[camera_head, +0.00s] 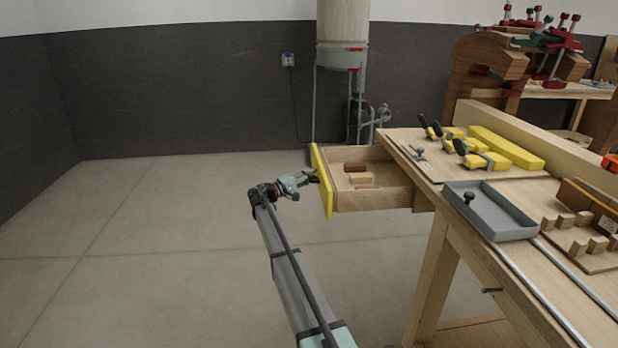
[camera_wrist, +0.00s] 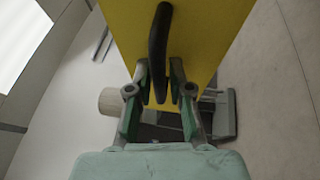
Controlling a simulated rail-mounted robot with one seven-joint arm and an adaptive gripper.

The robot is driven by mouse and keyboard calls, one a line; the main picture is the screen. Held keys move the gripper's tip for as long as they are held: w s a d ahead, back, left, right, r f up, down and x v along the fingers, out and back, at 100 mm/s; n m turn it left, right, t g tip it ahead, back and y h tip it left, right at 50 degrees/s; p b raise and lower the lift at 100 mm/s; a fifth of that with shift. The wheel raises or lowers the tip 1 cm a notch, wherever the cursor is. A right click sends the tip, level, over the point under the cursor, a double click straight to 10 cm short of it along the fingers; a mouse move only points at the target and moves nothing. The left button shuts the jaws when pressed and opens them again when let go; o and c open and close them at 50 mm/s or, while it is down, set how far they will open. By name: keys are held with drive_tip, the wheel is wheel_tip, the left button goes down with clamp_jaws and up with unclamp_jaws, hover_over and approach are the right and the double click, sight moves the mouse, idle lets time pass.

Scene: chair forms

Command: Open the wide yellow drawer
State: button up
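The wide drawer with a yellow front (camera_head: 321,182) sticks out from the left end of the workbench, its open top showing the inside. In the wrist view the yellow front (camera_wrist: 205,40) fills the upper middle, with a dark curved handle (camera_wrist: 159,45) on it. My gripper (camera_head: 314,175) is at the outer face of the front. In the wrist view the fingers of my gripper (camera_wrist: 160,68) lie close on both sides of the handle and appear shut on it. The exact finger contact is hard to see.
Small wooden blocks (camera_head: 361,180) lie in the drawer. The workbench top (camera_head: 560,255) carries yellow-handled clamps (camera_head: 480,155), a yellow block (camera_head: 506,148) and a grey tray (camera_head: 490,212). A pale cylinder on a stand (camera_head: 342,45) is behind. The floor at left is clear.

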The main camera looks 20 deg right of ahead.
drive_tip(key=shift+a, duration=0.1)
drive_tip(key=v, duration=1.1)
drive_tip(key=shift+a, duration=0.4)
